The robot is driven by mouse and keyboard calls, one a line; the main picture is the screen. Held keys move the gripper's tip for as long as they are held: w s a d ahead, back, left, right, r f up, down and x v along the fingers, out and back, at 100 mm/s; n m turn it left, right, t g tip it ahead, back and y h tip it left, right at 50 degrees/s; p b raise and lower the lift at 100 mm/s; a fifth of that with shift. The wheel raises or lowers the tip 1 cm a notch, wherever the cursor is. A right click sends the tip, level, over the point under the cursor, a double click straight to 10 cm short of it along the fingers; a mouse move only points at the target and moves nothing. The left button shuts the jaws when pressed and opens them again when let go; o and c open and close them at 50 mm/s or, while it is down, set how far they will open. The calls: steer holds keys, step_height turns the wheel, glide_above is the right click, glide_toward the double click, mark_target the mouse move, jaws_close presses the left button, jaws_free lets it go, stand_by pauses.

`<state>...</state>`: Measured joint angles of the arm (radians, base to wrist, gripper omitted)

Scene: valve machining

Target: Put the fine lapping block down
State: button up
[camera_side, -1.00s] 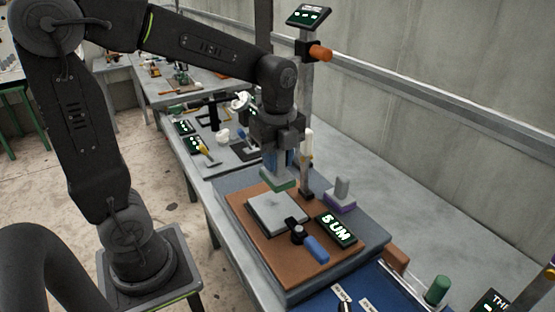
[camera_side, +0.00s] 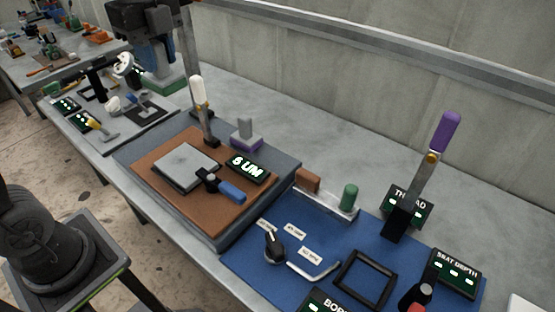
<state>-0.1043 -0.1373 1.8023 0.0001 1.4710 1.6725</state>
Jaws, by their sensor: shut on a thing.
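My gripper (camera_side: 158,52) is at the top of the side view, pointing down and shut on a block with a grey-green body and a green bottom layer (camera_side: 166,84), which I take to be the fine lapping block. The block is upright, beyond the brown board. I cannot tell whether its underside touches the bench. A similar block with a purple bottom layer and a grey grip (camera_side: 246,136) stands at the back edge of the grey base.
A grey square plate (camera_side: 186,166) lies on the brown board (camera_side: 196,216), with a blue-handled clamp (camera_side: 230,191) and a lit "5 UM" display (camera_side: 247,167). A white-handled post (camera_side: 200,100) stands near the block. The bench along the wall (camera_side: 290,125) is clear.

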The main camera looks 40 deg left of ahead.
steer(key=w+d, duration=1.4)
steer(key=w, duration=0.2)
steer(key=shift+s+f, duration=0.2)
steer(key=shift+f, duration=11)
steer(key=shift+f, duration=0.2)
steer(key=o, duration=1)
